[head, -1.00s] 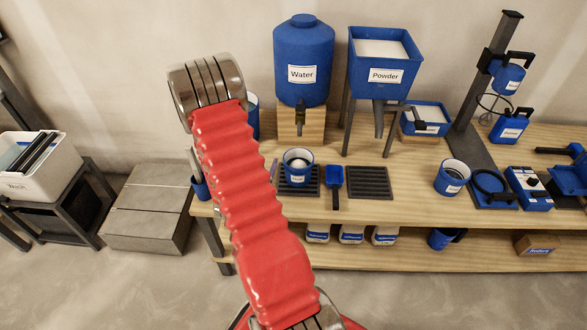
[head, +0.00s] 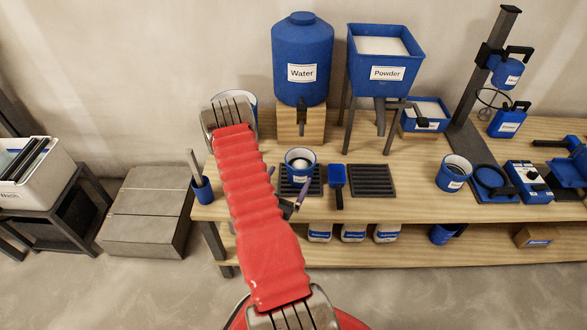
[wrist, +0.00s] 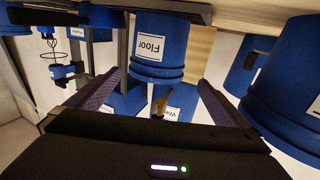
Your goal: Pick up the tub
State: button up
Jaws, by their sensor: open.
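The tub, a small blue one with a white label, stands on a dark slatted grate on the bench. It shows in the head view (head: 300,175), with something pale and round inside. In the wrist view, which is upside down, the tub (wrist: 158,70) has a label reading "Floor". My gripper (wrist: 158,82) is open, with one finger on each side of the tub's image. I cannot tell whether the fingers touch it. In the head view my gripper (head: 295,202) shows partly beside my red arm, in front of the tub; the arm hides the rest.
A blue scoop (head: 337,180) lies close to the right of the tub, beside an empty grate (head: 372,181). The Water tank (head: 302,60) and Powder hopper (head: 386,62) stand behind. A blue bucket (head: 251,98) and a tool pot (head: 203,190) are to the left.

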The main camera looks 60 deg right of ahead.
jog(key=shift+s, duration=0.2)
jog(key=shift+w+d, duration=0.1)
jog(key=shift+d, duration=0.3)
send_near(305, 152)
jog(key=d, duration=0.4)
jog(key=shift+w+f, duration=0.15)
jog(key=shift+w, duration=0.1)
jog(key=shift+w+d, duration=0.1)
jog(key=shift+d, duration=2.45)
jog(key=shift+c, duration=0.5)
